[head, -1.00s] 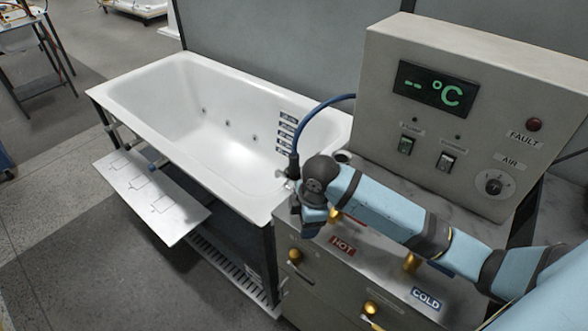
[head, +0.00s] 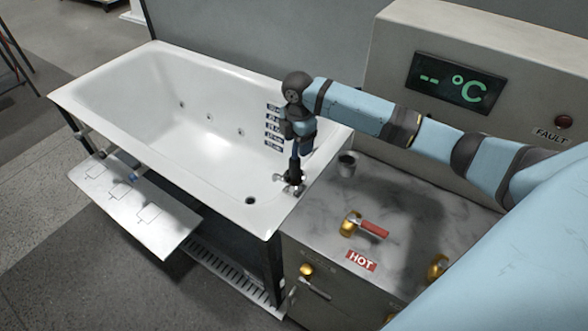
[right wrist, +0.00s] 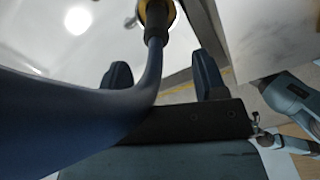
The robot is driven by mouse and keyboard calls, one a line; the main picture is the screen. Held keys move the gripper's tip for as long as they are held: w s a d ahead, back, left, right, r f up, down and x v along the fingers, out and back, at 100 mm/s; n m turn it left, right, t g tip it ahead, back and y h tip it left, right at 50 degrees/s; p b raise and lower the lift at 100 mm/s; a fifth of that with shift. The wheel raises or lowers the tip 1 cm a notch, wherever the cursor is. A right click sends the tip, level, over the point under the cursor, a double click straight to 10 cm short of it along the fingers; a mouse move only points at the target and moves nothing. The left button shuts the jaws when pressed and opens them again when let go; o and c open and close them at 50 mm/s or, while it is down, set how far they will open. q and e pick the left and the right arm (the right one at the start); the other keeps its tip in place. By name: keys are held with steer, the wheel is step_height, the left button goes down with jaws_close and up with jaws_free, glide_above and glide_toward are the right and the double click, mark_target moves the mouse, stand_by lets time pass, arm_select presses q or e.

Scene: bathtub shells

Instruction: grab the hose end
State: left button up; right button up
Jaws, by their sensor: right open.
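The blue hose (right wrist: 155,62) runs in from the left of the right wrist view and bends up between the two dark fingers. Its black end (right wrist: 157,22) with a brass-coloured ring lies beyond the fingertips. My left gripper is in neither view.
The white bathtub (head: 100,82) is empty. A control box (head: 440,35) rises behind. A white panel (head: 135,205) juts out in front.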

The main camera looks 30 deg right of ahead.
mark_target(295, 158)
steer(key=f, duration=0.3)
steer(key=shift+w+f, duration=0.2)
steer(key=shift+f, duration=0.05)
steer(key=shift+w+a+f+p, duration=0.1)
steer(key=shift+a+f+p, duration=0.1)
steer(key=shift+f, duration=1.1)
steer(key=shift+a+f+p, duration=0.1)
steer(key=shift+f+p, duration=0.05)
steer(key=shift+f, duration=1.15)
steer(key=c, duration=1.1)
steer(key=shift+o, duration=0.2)
steer(key=shift+r, duration=0.15)
